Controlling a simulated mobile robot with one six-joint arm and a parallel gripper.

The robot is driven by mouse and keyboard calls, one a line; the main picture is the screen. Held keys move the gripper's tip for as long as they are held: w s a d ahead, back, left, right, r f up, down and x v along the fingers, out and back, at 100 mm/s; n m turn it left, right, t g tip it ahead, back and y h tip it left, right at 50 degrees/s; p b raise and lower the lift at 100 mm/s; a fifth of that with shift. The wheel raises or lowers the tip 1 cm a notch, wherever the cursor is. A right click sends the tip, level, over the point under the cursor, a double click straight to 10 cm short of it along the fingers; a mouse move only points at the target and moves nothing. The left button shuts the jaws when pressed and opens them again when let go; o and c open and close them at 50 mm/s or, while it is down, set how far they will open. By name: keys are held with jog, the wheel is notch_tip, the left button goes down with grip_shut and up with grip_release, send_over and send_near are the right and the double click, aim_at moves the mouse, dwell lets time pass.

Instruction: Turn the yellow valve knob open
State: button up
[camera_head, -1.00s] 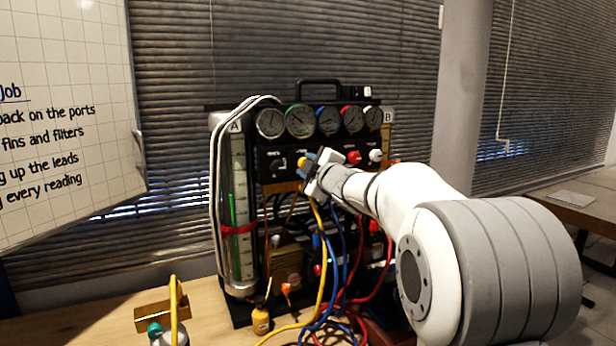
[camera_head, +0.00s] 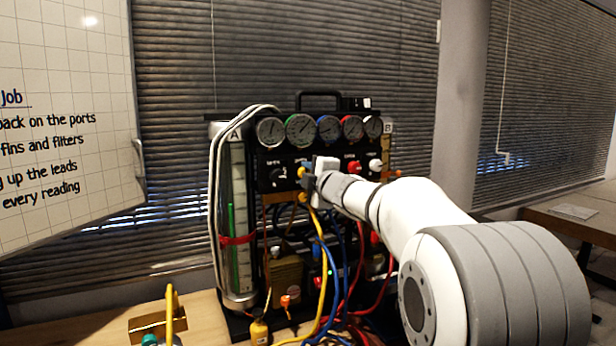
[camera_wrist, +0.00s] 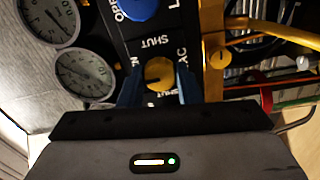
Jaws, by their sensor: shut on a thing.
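The yellow valve knob (camera_wrist: 159,74) shows in the wrist view on the black panel, with "SHUT" lettering beside it. My gripper (camera_wrist: 158,88) has its two blue fingers closed on either side of the knob, gripping it. In the head view the yellow knob (camera_head: 302,172) is partly covered by my gripper (camera_head: 306,178), which reaches the rig's front panel from the right. A blue knob (camera_wrist: 138,8) sits beyond it at the top of the wrist view.
Round gauges (camera_head: 300,129) line the rig's top. Red (camera_head: 354,167) and white (camera_head: 376,165) knobs sit right of my gripper. Yellow, blue and red hoses hang below the panel. A glass column (camera_head: 238,215) stands at the left, and a brass block (camera_head: 150,326) lies on the table.

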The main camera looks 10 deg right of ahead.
jog(key=o, duration=1)
jog(key=shift+c, duration=0.2)
jog(key=v, duration=0.7)
jog(key=shift+s, duration=0.35)
jog(key=shift+d, duration=0.1)
